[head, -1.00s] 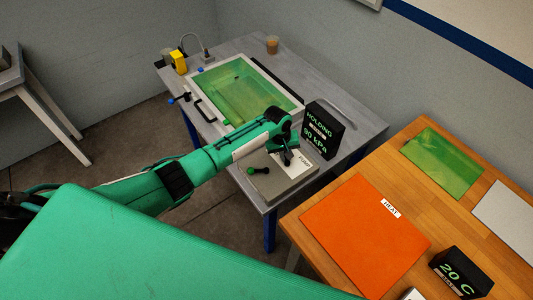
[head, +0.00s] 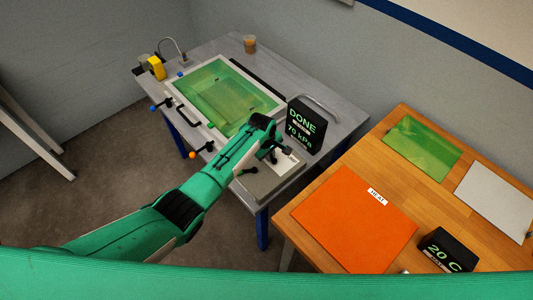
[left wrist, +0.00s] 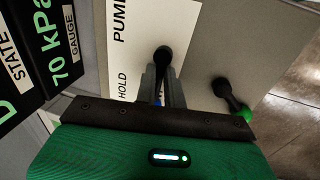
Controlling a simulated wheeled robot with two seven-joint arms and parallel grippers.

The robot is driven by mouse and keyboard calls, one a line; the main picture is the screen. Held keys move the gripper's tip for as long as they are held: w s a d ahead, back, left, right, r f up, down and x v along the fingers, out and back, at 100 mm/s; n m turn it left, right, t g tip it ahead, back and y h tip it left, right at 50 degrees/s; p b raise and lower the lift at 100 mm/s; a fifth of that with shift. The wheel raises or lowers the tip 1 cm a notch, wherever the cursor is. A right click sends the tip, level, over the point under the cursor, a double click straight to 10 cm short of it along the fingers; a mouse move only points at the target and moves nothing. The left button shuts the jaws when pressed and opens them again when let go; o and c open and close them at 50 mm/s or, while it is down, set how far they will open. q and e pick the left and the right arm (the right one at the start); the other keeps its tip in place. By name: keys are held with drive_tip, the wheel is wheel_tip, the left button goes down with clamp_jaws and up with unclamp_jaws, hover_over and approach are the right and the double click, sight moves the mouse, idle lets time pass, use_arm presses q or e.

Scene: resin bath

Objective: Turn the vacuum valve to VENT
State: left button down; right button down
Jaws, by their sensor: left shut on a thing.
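The vacuum valve's dark handle (left wrist: 163,56) stands on a panel with a white label strip (left wrist: 136,30) reading PUMP and HOLD; a VENT mark cannot be made out. My left gripper (left wrist: 163,88) is shut on this handle. In the head view my left gripper (head: 272,152) is over the grey valve box (head: 262,190) and hides most of the handle. The black gauge display (head: 306,125) behind it reads DONE and 70 kPa; part of it also shows in the left wrist view (left wrist: 55,45). My right gripper is not in view.
A green-knobbed lever (head: 247,171) is on the same box, beside the gripper. The framed bath (head: 183,103) with blue- and orange-knobbed levers is behind, on the grey table (head: 225,48). A wooden table (head: 400,165) with an orange HEAT mat (head: 350,225) is at right.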

use_arm(q)
drive_tip(key=shift+w, duration=0.1)
drive_tip(key=c, duration=1.5)
unclamp_jaws()
drive_tip(key=shift+a, duration=0.1)
drive_tip(key=shift+r, duration=0.1)
drive_tip(key=r, duration=0.4)
drive_tip(key=s+a+r+b, duration=0.1)
drive_tip(key=r, duration=0.4)
drive_tip(key=s+a+r+b, duration=0.1)
drive_tip(key=r, duration=0.3)
drive_tip(key=shift+r, duration=0.2)
drive_tip(key=shift+s+f, duration=0.1)
